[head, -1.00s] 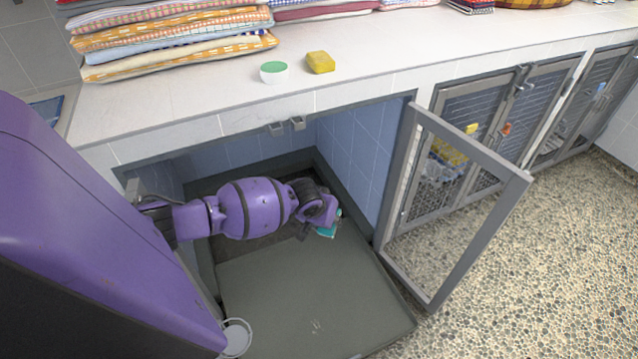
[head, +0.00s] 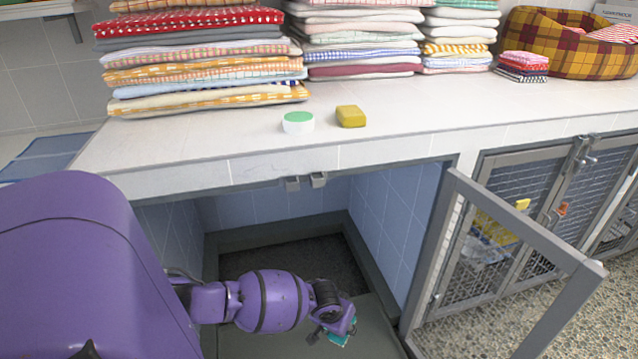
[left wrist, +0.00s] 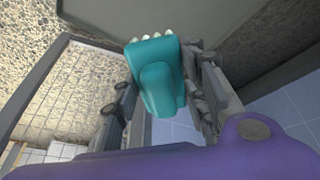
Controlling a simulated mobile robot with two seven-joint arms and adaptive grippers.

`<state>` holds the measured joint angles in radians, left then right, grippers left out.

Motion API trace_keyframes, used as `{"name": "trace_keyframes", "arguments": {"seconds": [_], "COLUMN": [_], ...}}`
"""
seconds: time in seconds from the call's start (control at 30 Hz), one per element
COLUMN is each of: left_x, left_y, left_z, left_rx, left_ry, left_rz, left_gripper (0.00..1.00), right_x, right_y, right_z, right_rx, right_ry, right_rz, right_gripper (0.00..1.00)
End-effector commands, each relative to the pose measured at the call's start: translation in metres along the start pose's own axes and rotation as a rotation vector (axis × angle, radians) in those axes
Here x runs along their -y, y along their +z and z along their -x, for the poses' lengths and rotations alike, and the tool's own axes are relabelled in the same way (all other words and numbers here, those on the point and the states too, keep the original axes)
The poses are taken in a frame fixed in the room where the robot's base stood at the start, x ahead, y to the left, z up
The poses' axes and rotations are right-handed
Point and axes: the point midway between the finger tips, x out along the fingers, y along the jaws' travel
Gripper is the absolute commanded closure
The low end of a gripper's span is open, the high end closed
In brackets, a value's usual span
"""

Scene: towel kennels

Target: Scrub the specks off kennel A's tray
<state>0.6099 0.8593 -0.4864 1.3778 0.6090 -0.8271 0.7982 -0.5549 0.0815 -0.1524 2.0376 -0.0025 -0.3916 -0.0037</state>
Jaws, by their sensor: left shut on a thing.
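My left gripper (head: 330,332) reaches into the open kennel at the left, low over its tray. It is shut on a teal scrub brush (left wrist: 158,85), whose pale bristles show at the far end in the left wrist view. The brush's teal edge also shows in the head view (head: 338,340). The grey-green tray (head: 376,318) is mostly cut off by the frame's lower edge, and no specks show on the part in view. I cannot tell whether the bristles touch the tray. My right gripper is not in view.
The open kennel door (head: 520,235) stands out at the right of the opening. A counter (head: 420,112) above holds folded towels (head: 205,55), a round tub with a green lid (head: 298,122), a yellow sponge (head: 351,116) and a plaid pet bed (head: 565,45). Closed kennels stand further right.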

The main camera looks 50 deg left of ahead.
Motion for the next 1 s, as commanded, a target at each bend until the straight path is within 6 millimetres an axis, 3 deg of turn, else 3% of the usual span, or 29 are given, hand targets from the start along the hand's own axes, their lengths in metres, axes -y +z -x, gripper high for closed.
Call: {"name": "trace_keyframes", "arguments": {"seconds": [0.03,0.6,0.8,1.0], "left_x": [0.007,0.044,0.052,0.056], "left_y": [0.025,0.166,0.201,0.212], "left_z": [-0.031,-0.226,-0.276,-0.293], "left_rx": [0.026,0.174,0.212,0.225], "left_ry": [-0.008,-0.055,-0.067,-0.071], "left_rz": [-0.001,-0.007,-0.008,-0.009], "left_gripper": [0.81,0.81,0.81,0.81], "right_x": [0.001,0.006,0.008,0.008], "right_y": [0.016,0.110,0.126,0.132], "right_z": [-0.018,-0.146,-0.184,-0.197], "right_rx": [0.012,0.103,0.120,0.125], "right_ry": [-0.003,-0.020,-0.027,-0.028], "right_rz": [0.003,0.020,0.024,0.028], "right_gripper": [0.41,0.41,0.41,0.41]}}
